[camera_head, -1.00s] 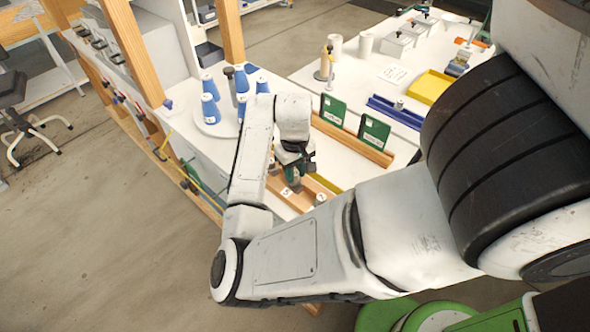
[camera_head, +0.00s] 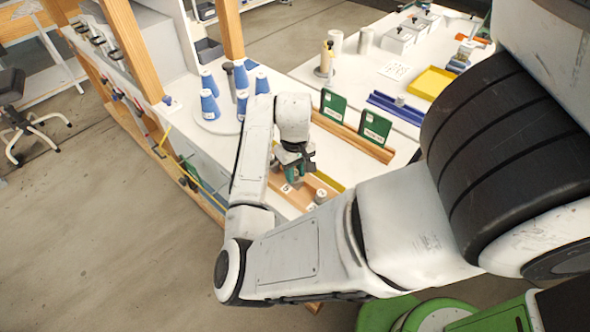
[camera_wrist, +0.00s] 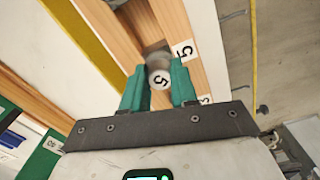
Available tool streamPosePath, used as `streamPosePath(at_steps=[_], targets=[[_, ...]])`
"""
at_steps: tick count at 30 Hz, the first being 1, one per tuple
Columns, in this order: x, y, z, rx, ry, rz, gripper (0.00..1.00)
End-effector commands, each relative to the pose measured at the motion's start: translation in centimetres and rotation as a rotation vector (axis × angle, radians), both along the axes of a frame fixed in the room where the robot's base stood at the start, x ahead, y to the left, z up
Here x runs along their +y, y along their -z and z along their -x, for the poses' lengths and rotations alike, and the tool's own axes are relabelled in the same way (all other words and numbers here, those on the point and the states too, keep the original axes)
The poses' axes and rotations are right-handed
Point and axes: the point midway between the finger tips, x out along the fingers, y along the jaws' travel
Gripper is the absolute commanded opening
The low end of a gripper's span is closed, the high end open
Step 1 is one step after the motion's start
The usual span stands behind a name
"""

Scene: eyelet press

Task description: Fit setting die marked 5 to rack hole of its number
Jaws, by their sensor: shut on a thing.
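The setting die marked 5 (camera_wrist: 160,79) is a light metal cylinder with a black 5 on its pale end face. My gripper (camera_wrist: 159,90) has its two green fingers shut on the die from both sides. The wooden rack (camera_wrist: 203,80) lies below, with a white label reading 5 (camera_wrist: 185,50) close to the die. A dark rack opening (camera_wrist: 156,48) shows just past the die's far edge. I cannot tell the die's height above it. In the head view my gripper (camera_head: 298,174) is over the rack (camera_head: 275,186), and the held die is hidden.
Another light cylinder (camera_head: 320,195) stands at the rack's right part. Blue cones (camera_head: 209,103) stand on a round plate to the left. The rack is near the table's front edge.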

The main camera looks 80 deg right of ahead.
Motion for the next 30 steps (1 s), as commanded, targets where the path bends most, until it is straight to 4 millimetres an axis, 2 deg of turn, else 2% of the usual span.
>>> streamPosePath(at_steps=[13, 14, 15, 23, 30], targets=[[0.00, 0.54, -0.01, 0.000, 0.000, 0.000, 0.00], [0.00, 0.54, -0.01, 0.000, 0.000, 0.000, 0.29], [0.00, 0.54, -0.01, 0.000, 0.000, 0.000, 0.33], [0.00, 0.54, 0.00, 0.000, 0.000, 0.000, 0.58], [0.00, 0.52, 0.00, 0.000, 0.000, 0.000, 0.58]])
